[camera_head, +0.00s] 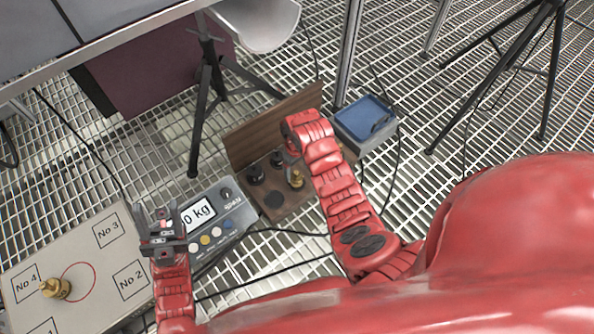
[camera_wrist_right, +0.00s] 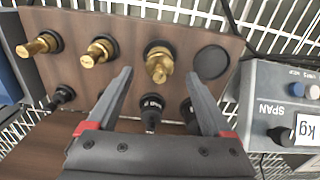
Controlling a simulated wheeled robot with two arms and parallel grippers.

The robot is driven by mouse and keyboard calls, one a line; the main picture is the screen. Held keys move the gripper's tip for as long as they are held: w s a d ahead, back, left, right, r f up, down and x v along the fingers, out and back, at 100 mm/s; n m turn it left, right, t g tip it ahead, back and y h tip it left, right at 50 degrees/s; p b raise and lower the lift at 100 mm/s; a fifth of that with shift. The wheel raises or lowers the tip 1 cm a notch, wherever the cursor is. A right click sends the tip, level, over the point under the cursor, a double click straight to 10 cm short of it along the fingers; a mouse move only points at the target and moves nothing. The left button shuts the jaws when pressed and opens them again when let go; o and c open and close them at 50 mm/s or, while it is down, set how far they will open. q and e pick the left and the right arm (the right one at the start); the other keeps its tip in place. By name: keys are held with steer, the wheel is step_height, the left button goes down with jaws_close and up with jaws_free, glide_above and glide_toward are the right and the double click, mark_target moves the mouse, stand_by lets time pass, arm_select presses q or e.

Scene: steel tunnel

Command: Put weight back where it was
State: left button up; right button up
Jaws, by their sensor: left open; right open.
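The wooden weight rack (camera_head: 283,205) holds brass and black weights. In the right wrist view, a brass weight (camera_wrist_right: 158,65) stands beside an empty round black spot (camera_wrist_right: 210,62) in the rack's row. My right gripper (camera_wrist_right: 159,74) is open over the rack, with a black weight (camera_wrist_right: 150,108) showing between its fingers. My left gripper (camera_head: 164,233) is open and empty, above the platform's right edge near the display box.
The scale display box (camera_head: 225,200) reads in kg and stands between platform and rack. A blue-topped box (camera_head: 365,118) is right of the rack. Black tripods (camera_head: 207,80) and cables cross the grated floor. A table edge (camera_head: 120,35) overhangs at the upper left.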

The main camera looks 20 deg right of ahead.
mark_target(297, 173)
step_height(297, 173, up, 5)
steer(key=shift+r+p, duration=0.1)
steer(key=shift+p, duration=1)
steer(key=shift+r, duration=0.5)
steer(key=shift+s+f, duration=0.1)
